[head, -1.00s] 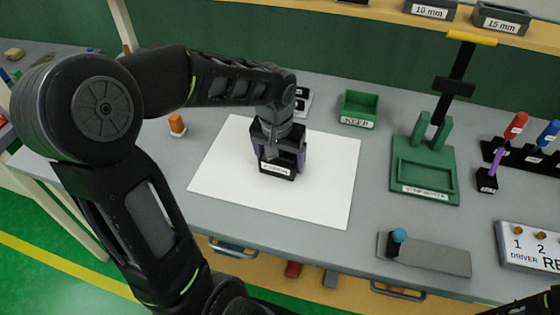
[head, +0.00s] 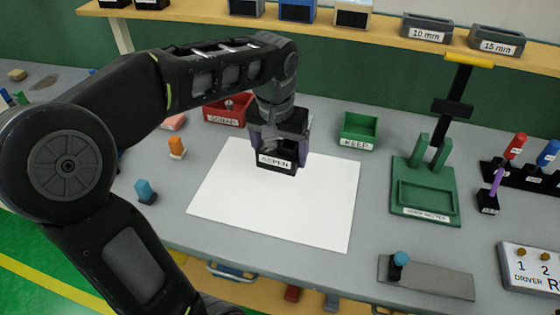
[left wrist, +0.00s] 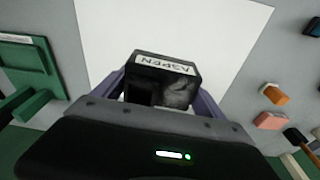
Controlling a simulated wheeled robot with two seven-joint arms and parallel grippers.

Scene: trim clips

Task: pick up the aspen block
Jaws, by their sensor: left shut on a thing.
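The aspen block (head: 277,163) is a small black box-like piece with a white label reading ASPEN. My left gripper (head: 280,140) is shut on it, with a purple-grey finger on each side, above the far part of the white sheet (head: 270,215). In the left wrist view the aspen block (left wrist: 165,75) sits between the fingers, its label facing away at the top and a dark hollow with a greyish patch facing the camera. I cannot tell the exact gap between the block and the sheet. My right gripper is not in view.
A red SCRAP bin (head: 228,110) stands behind left of the gripper, and a green KEEP bin (head: 358,131) to its right. A green fixture (head: 426,185) stands further right. Orange (head: 177,147) and blue (head: 146,191) pieces stand left of the sheet. The sheet's near part is clear.

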